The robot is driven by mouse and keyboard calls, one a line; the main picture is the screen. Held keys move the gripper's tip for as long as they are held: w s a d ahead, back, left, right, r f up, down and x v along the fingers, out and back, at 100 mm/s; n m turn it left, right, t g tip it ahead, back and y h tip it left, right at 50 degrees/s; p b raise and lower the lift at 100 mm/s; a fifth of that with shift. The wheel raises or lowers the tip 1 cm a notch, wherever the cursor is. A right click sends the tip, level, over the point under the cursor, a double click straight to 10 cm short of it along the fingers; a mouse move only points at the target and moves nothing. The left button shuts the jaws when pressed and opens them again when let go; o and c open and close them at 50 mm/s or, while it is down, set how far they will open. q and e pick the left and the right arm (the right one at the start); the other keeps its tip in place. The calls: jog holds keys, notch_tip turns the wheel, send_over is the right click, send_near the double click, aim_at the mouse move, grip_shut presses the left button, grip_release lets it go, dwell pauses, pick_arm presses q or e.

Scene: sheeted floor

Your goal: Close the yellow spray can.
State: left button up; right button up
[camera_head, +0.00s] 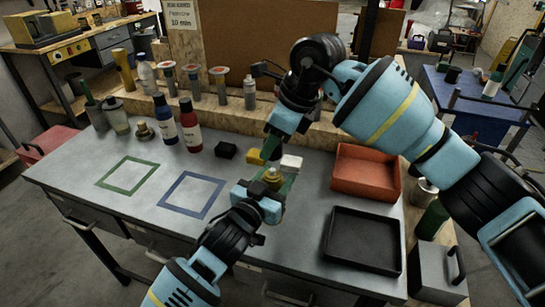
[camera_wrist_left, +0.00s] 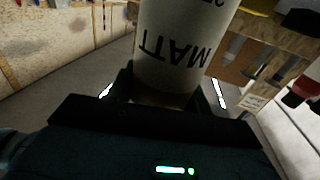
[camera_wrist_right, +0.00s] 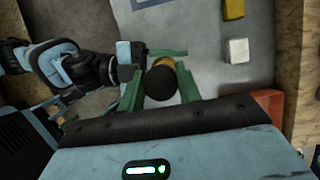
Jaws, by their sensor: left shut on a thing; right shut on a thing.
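The spray can shows its yellow-gold top (camera_head: 272,180) in the head view, above the table's front part. In the left wrist view its pale body (camera_wrist_left: 180,48) with dark lettering stands between my left fingers. My left gripper (camera_head: 262,197) is shut on the can's body. My right gripper (camera_head: 275,150), with green fingers, is above the can, pointing down. In the right wrist view a dark round cap (camera_wrist_right: 160,84) sits between the green fingers, which are shut on it. A bit of the yellow can (camera_wrist_right: 164,61) shows behind the cap. Whether the cap touches the can is hidden.
A black block (camera_head: 225,150), a yellow block (camera_head: 254,157) and a white block (camera_head: 291,163) lie behind the grippers. An orange tray (camera_head: 366,190) and a black tray (camera_head: 362,268) are at right. Bottles stand at the back left. The green and blue outlined squares are empty.

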aim_at(267, 172)
jog(key=shift+f, duration=1.4)
jog(key=shift+f, duration=0.9)
jog(key=shift+f, duration=0.6)
jog(key=o, duration=1)
jog(key=v, duration=1.2)
